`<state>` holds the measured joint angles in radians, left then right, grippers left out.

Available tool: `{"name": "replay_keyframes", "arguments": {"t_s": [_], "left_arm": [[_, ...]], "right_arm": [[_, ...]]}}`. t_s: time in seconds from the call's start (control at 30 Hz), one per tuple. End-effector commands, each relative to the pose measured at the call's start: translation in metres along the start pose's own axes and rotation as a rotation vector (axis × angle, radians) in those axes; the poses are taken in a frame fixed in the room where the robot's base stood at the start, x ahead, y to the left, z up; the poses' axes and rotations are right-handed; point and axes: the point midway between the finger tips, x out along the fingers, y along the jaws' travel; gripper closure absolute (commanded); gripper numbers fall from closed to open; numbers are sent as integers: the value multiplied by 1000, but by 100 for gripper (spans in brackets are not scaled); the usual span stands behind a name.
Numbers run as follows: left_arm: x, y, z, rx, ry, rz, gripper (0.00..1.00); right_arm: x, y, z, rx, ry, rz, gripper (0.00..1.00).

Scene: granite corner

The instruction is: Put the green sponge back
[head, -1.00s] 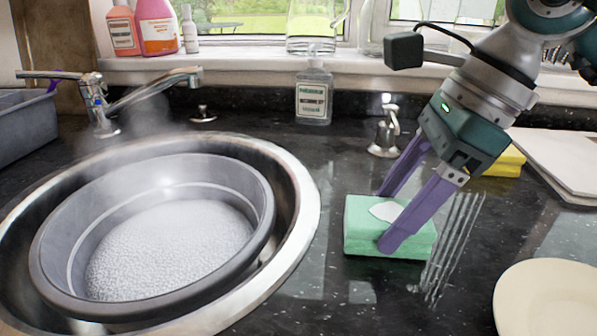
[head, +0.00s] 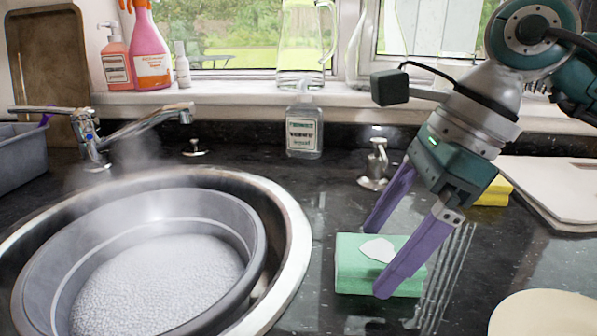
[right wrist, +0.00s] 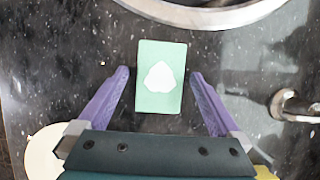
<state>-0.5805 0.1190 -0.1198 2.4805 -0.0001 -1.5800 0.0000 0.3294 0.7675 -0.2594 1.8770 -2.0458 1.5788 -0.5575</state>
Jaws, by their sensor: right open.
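The green sponge (head: 350,270), a block with a white patch on top, lies flat on the dark counter right of the sink. My right gripper (head: 378,260) is open and empty, pointing down at the sponge, with one purple finger at its far side and one at its near side. In the right wrist view the sponge (right wrist: 160,100) lies between the two fingers (right wrist: 160,85), with a gap on each side; it reaches beyond the fingertips. Whether the fingertips are at its height is hard to tell. My left gripper is not in view.
A steaming basin (head: 258,225) of foamy water stands in the round sink (head: 297,235). A soap bottle (head: 304,130) and a metal dispenser (head: 376,165) stand behind. A yellow sponge (head: 494,192), a white board (head: 560,185) and a cream plate (head: 545,315) are at right.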

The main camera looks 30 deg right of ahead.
Motion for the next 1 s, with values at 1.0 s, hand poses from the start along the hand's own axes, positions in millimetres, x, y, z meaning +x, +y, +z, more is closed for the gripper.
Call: {"name": "replay_keyframes", "arguments": {"t_s": [1.0], "left_arm": [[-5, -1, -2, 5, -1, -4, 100]], "right_arm": [[-116, 0, 0, -1, 0, -2, 0]]}}
